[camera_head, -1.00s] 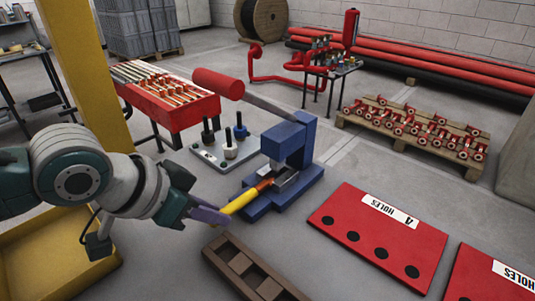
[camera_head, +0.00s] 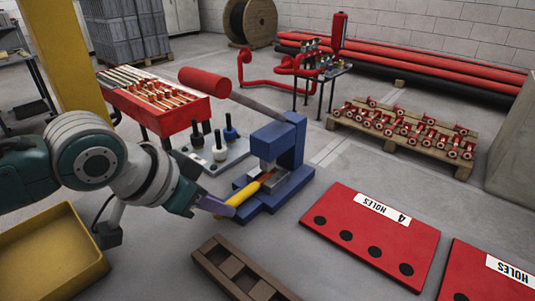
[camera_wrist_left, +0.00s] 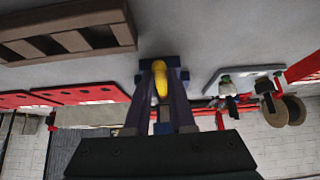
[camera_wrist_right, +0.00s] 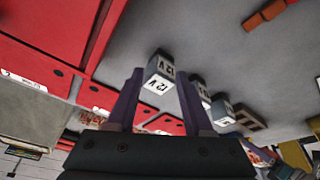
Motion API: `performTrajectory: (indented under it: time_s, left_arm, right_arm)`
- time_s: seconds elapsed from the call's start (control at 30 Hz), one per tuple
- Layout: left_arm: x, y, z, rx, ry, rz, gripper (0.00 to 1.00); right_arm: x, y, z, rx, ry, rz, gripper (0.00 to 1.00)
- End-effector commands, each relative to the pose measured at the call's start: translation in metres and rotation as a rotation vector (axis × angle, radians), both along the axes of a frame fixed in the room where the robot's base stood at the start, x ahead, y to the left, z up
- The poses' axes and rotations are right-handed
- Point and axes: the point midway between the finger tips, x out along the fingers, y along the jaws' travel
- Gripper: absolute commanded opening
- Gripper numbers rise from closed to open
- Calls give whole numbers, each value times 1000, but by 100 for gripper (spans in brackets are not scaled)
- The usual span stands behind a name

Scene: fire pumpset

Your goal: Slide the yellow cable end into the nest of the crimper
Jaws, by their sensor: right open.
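The blue crimper (camera_head: 289,160) stands on the floor near the middle of the head view, its long lever with a red grip (camera_head: 205,82) slanting up to the left. My left gripper (camera_head: 216,206) is shut on the yellow cable (camera_head: 243,201), left of the crimper. The cable points up and right, with its end at the grey nest (camera_head: 266,180); how far it sits inside I cannot tell. The left wrist view shows the cable (camera_wrist_left: 160,78) between the fingers, in line with the crimper. My right gripper (camera_wrist_right: 158,95) is open, away from the crimper.
A brown slotted tray (camera_head: 241,272) lies in front of the crimper. A grey plate with dark-topped posts (camera_head: 212,155) stands behind-left. Red panels with holes (camera_head: 370,237) lie right. Boxes marked 12V (camera_wrist_right: 159,75) show in the right wrist view.

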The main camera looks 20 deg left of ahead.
Motion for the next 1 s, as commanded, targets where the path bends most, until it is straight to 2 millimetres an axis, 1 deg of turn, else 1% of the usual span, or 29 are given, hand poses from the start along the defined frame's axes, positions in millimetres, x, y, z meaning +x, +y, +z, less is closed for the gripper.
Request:
performTrajectory:
  time_s: [0.03, 0.2, 0.3, 0.53, 0.63, 0.73, 1.0]
  left_arm:
    - [0, 0, 0, 0, 0, 0, 28]
    - [0, 0, 0, 0, 0, 0, 48]
    - [0, 0, 0, 0, 0, 0, 57]
    - [-1, 1, 0, 1, 1, 1, 57]
    - [-4, 3, 6, 2, 0, 1, 57]
    - [-12, 6, 20, 3, -1, 0, 57]
    - [-42, 18, 61, 2, 0, -1, 57]
  right_arm:
    - [0, 0, 0, 0, 0, 0, 51]
    - [0, 0, 0, 0, 0, 0, 51]
    - [0, 0, 0, 0, 0, 0, 51]
    - [0, 0, 1, 0, 0, 0, 51]
    - [0, 0, 5, 0, 0, 0, 51]
    - [0, 0, 12, 0, 0, -1, 51]
    - [0, 1, 31, 3, 0, -2, 51]
